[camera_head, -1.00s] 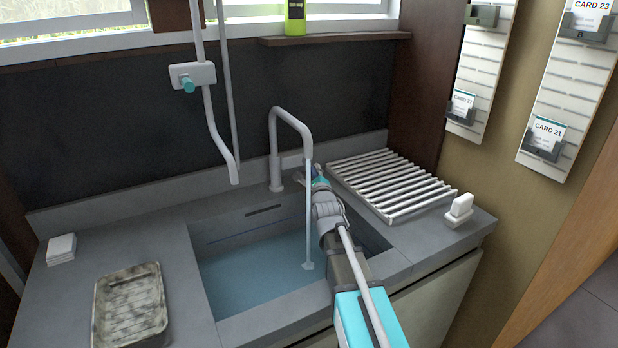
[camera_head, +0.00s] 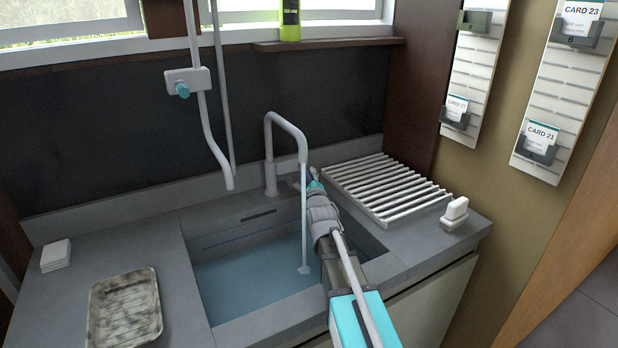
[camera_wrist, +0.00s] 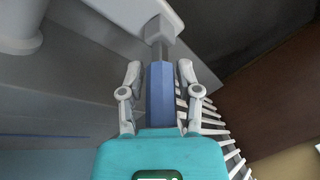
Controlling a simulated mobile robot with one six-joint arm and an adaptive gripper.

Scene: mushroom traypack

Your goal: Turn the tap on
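The grey tap (camera_head: 270,155) stands behind the sink, and its spout arches forward over the basin. A pale stream of water (camera_head: 304,225) runs from the spout into the blue water (camera_head: 250,285) in the sink. My gripper (camera_head: 314,184) is just right of the tap, at the sink's back right. In the wrist view, my gripper (camera_wrist: 159,75) has its fingers apart, either side of a blue bar (camera_wrist: 161,100) with a pale block (camera_wrist: 157,30) at its far end. Narrow gaps show beside the bar. I cannot tell whether the bar belongs to the tap's lever.
A slatted drying rack (camera_head: 380,185) lies close to the right of my gripper. A white dispenser-like object (camera_head: 455,212) stands at the counter's right. A speckled tray (camera_head: 125,308) and white stack (camera_head: 56,255) lie left. A pipe (camera_head: 210,135) hangs above the sink.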

